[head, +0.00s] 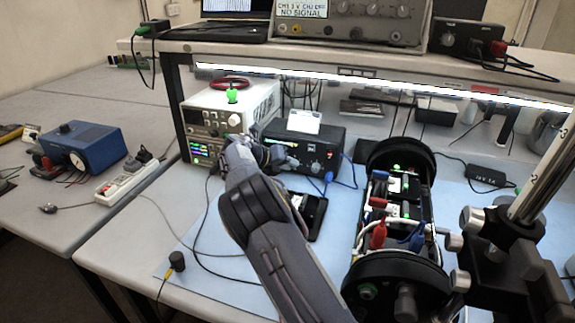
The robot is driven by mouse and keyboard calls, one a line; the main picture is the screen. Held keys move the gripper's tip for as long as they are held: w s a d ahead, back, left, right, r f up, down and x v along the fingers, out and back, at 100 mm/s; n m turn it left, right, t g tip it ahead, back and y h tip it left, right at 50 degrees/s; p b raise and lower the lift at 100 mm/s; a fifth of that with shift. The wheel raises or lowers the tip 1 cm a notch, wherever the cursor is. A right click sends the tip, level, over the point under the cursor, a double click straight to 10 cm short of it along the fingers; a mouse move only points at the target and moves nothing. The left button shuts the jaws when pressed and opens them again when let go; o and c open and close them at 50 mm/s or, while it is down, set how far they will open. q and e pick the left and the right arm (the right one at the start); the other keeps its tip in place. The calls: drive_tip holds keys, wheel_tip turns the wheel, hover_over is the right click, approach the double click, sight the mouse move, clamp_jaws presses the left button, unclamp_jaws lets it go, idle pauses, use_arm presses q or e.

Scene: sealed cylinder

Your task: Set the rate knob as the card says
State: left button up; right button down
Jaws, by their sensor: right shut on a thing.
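A black box (328,153) with a dark front panel, a small lit spot and cables stands on the bench in the middle of the head view. A white card (303,120) stands on top of it; its writing is too small to read. My right gripper (288,161) is at the left part of the box's front, shut on what appears to be the rate knob. The knob is mostly hidden by the gripper, and its setting cannot be read. My left gripper is not in view.
A light-coloured instrument (207,124) with a lit screen stands left of the box. An open black-ended cylinder frame (392,160) with wires and green lights stands to the right. A metal post (540,170) is at far right. A shelf (450,72) runs above.

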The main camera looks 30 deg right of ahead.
drive_tip(key=shift+s+d+r+m+t+y+p, duration=0.1)
drive_tip(key=shift+r+m+t+y+p, duration=0.25)
drive_tip(key=shift+p, duration=0.4)
drive_tip(key=shift+s+d+f+m+t+y+p, duration=0.1)
drive_tip(key=shift+m+t+y+p, duration=0.25)
drive_tip(key=shift+y+p, duration=0.1)
drive_tip(key=shift+s+d+m+t+y, duration=0.1)
drive_tip(key=shift+m+t+y, duration=0.3)
drive_tip(key=shift+t+y, duration=0.25)
drive_tip(key=shift+s+m+t+y, duration=0.1)
drive_tip(key=shift+m+t+y, duration=0.3)
drive_tip(key=shift+t+y, duration=0.05)
drive_tip(key=c, duration=1.2)
unclamp_jaws()
drive_tip(key=shift+c, duration=0.2)
